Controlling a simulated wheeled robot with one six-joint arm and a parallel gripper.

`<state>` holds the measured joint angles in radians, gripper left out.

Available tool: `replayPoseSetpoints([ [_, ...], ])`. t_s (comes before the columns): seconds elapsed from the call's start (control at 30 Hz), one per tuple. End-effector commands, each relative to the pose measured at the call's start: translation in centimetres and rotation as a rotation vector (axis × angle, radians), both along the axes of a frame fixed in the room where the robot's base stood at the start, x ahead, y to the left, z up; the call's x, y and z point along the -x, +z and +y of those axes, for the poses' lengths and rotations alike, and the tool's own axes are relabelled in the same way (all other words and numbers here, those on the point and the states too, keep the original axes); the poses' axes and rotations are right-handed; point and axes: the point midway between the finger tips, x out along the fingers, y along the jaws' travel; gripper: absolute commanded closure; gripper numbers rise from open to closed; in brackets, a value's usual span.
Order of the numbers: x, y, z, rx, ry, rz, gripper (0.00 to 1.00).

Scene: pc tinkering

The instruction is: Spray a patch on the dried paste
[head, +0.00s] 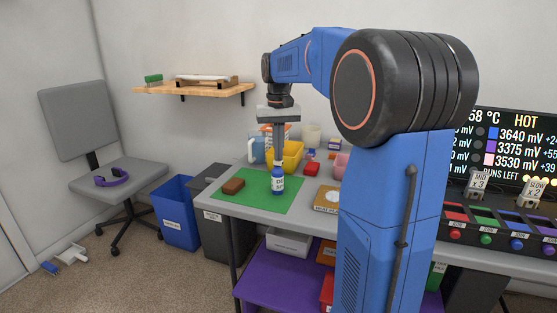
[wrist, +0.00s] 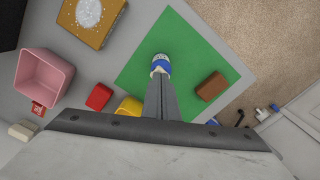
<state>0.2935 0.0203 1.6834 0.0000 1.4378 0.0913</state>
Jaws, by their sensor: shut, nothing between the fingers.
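A small blue bottle (head: 278,182) with a white label stands upright on the green mat (head: 245,198). In the wrist view the bottle (wrist: 161,64) shows from above at the fingertips. My gripper (head: 278,161) points straight down over the bottle's top, its fingers closed together with nothing between them; I cannot tell whether they touch the bottle. In the wrist view the gripper (wrist: 160,80) covers part of the mat. I cannot pick out dried paste in either view. A brown block (head: 232,186) lies on the mat left of the bottle.
A tan plate with a speckled white disc (wrist: 89,12) lies beside the mat. A yellow bin (head: 286,157), a red box (head: 311,169) and a pink container (wrist: 44,77) stand behind. A control panel (head: 500,225) is at right. The mat around the bottle is mostly clear.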

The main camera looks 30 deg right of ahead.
Motion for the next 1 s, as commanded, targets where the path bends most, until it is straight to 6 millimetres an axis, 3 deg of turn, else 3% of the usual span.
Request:
replayPoseSetpoints([
  [0.57, 0.0, 2.2, 0.0, 0.000, 0.000, 0.000, 1.00],
  [1.0, 0.0, 2.3, 0.0, 0.000, 0.000, 0.000, 1.00],
])
